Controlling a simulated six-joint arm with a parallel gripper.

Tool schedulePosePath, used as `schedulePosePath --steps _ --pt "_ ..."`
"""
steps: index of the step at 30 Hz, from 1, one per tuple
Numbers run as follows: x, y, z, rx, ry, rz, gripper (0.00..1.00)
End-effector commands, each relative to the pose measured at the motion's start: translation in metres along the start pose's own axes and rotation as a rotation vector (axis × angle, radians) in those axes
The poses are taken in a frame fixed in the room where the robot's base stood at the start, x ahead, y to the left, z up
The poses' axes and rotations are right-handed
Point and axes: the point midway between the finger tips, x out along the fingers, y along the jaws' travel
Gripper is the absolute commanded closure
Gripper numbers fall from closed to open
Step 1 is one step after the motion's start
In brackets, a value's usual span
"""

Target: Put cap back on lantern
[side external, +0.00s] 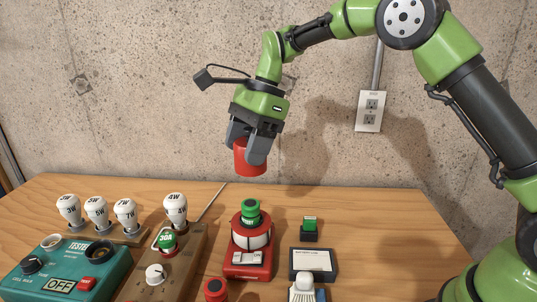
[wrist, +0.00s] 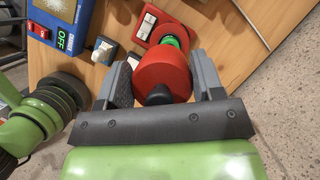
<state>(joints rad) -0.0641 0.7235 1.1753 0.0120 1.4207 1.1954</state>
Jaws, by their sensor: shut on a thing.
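The red cap (side external: 247,160) is held between the fingers of my gripper (side external: 247,146), in the air well above the table. In the wrist view the cap (wrist: 163,70) sits between both jaws (wrist: 158,85), with a black knob on its near side. The lantern (side external: 250,250) stands upright on the table below the cap. It has a red base with a switch, a white band, a red collar and a green piece on top. In the wrist view the cap hides most of the lantern; its green top (wrist: 172,40) and part of the red base (wrist: 150,24) show.
A teal tester (side external: 65,275) reading OFF stands at left. Behind it is a rack of white bulbs (side external: 97,212). A brown box (side external: 165,265) holds a bulb and a green 30A piece. A green-topped block (side external: 310,230) and a dark box (side external: 313,263) are right of the lantern.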

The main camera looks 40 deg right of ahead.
Motion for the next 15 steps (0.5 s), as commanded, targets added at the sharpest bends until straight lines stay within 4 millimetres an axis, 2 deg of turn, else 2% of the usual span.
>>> schedulePosePath --steps 2,4,9,15 --pt "0.0 -0.008 0.0 0.075 0.0 -0.033 0.61" --pt "0.015 -0.007 -0.007 0.078 0.003 -0.025 0.61" --pt "0.04 -0.007 -0.017 0.075 0.002 -0.026 0.61" --pt "0.052 -0.007 -0.022 0.073 0.002 -0.027 0.61"
